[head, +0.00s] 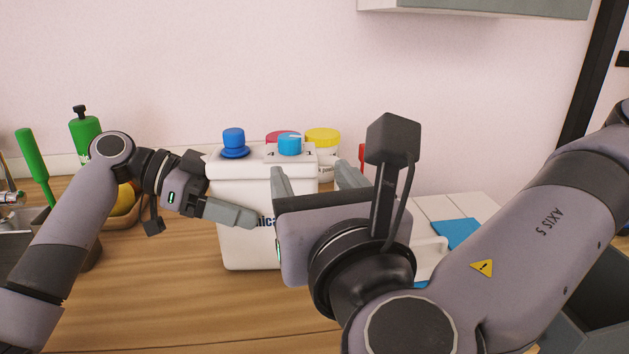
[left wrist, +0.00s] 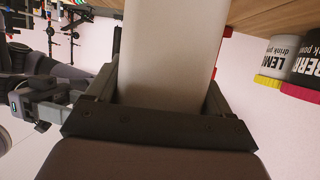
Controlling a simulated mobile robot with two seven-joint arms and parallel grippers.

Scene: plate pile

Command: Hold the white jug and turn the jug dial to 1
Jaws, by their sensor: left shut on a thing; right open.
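The white jug (head: 237,185) stands upright on the wooden counter, with a blue knob (head: 234,143) on its top left. The blue jug dial (head: 290,144) sits on its top right, with the digits 4 and 1 partly visible beside it. My left gripper (head: 236,213) is shut on the jug's body at its left side; the left wrist view shows the white jug (left wrist: 170,50) between the fingers. My right gripper (head: 312,180) is open, in front of the jug's right part, just below the dial. It hides the jug's lower right and much of its lettering.
Containers with a yellow lid (head: 323,137) and a red-pink lid (head: 282,136) stand behind the jug. A green bottle (head: 85,130) and a wooden bowl (head: 125,208) are at the left. A blue item (head: 457,233) lies at the right. The counter front left (head: 190,290) is clear.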

